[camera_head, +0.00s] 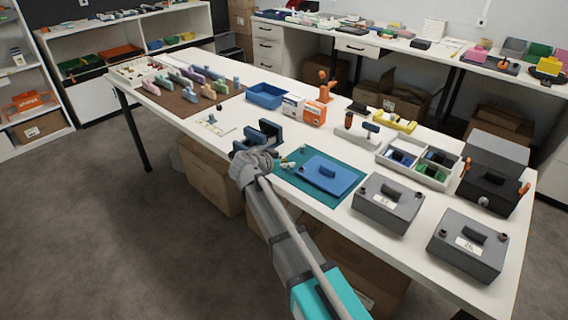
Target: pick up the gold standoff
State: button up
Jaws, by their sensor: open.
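My gripper (256,139) is at the end of the grey arm, over the near edge of the white table (330,145). Its dark jaws are open, and I see nothing held between them. Small yellowish pieces (285,164) lie at the left end of the teal mat (292,180), just right of my gripper. The gold standoff may be among them, but they are too small to tell. Small bits also lie on a pale sheet (213,125) left of my gripper. The wrist and jaws hide part of the table there.
A blue tray-like plate (330,174) lies on the teal mat. Grey boxes (388,203) stand to the right. A blue bin (265,95), an orange box (316,113) and a divided tray (418,164) stand behind. A brown mat (185,100) with several coloured pieces lies left.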

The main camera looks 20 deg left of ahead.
aim_at(284, 159)
grip_shut()
jog(key=shift+r, duration=0.15)
dwell(0.4)
notch_tip(284, 159, up, 3)
jog(key=p, duration=0.3)
jog(key=w+r+p+v, duration=0.1)
jog(key=r+p+v, duration=0.1)
jog(key=p+v, duration=0.8)
jog(key=shift+v, duration=3.4)
jog(key=shift+d+r, duration=0.15)
